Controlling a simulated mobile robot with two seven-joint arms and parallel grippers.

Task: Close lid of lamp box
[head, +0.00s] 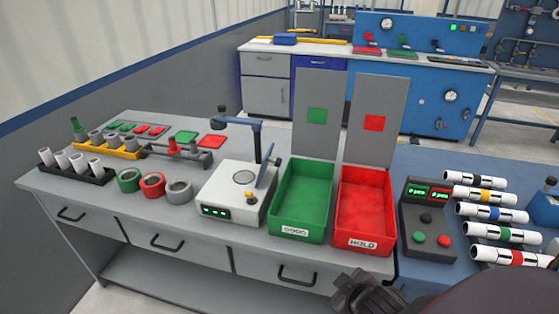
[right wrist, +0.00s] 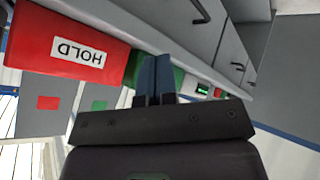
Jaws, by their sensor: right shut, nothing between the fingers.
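A white box (head: 232,192) with a round disc on top and a green display stands on the grey bench, left of the green bin; it appears to be the lamp box. A blue-grey panel (head: 266,168), apparently its lid, stands up tilted at its right side. A dark blue arm (head: 245,125) rises behind it. My right gripper (head: 352,284) is low at the front edge, below the red bin and apart from the box. In the right wrist view its fingers (right wrist: 156,78) are shut together and empty. My left gripper is not in view.
A green bin (head: 276,232) and a red bin (head: 390,218) marked HOLD have tall raised grey lids behind. A black control box (head: 427,238) stands to the right. Coloured rings (head: 152,186) and pipe racks (head: 75,177) fill the bench's left.

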